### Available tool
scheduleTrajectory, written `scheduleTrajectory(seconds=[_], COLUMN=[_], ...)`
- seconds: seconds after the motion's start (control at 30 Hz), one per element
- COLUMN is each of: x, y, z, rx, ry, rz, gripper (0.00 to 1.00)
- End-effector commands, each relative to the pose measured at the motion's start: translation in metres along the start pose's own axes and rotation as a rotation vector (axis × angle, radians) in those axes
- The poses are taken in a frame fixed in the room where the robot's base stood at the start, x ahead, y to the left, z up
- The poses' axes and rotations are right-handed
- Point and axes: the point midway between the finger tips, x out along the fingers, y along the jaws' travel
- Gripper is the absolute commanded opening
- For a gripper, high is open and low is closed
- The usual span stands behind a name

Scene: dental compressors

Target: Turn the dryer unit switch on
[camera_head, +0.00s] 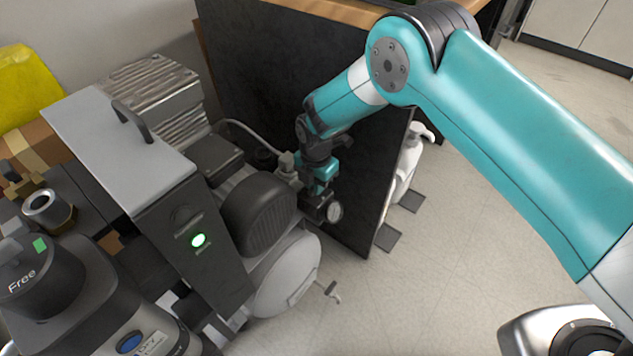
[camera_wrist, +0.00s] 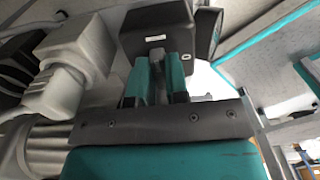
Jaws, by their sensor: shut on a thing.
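My gripper (camera_head: 322,180) reaches down at the right side of the compressor, beside its motor. In the wrist view its two teal fingers (camera_wrist: 157,76) are shut on a narrow grey piece (camera_wrist: 157,88), seemingly the switch lever. The piece is at a dark switch box (camera_wrist: 155,35) with a small white mark on its face. The box also shows in the head view (camera_head: 318,208), below the gripper, with a round gauge (camera_head: 334,212) next to it. Whether the switch stands on or off cannot be told.
The grey compressor cabinet (camera_head: 120,140) has a lit green lamp (camera_head: 198,240) on its dark front. A round tank (camera_head: 285,275) lies under the motor (camera_head: 262,212). A dark panel (camera_head: 270,90) stands close behind my gripper. Open floor (camera_head: 430,290) lies to the right.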

Motion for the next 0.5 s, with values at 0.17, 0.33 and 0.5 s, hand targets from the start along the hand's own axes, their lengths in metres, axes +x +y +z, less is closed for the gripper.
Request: scheduleTrajectory(seconds=[0.17, 0.33, 0.5], x=[0.0000, 0.0001, 0.0001], y=[0.0000, 0.0000, -0.0001], z=[-0.0007, -0.0008, -0.0008], rx=[-0.013, -0.014, -0.014], ry=[0.001, 0.001, 0.001], rz=[-0.001, -0.001, -0.001], gripper=[0.00, 0.00, 0.26])
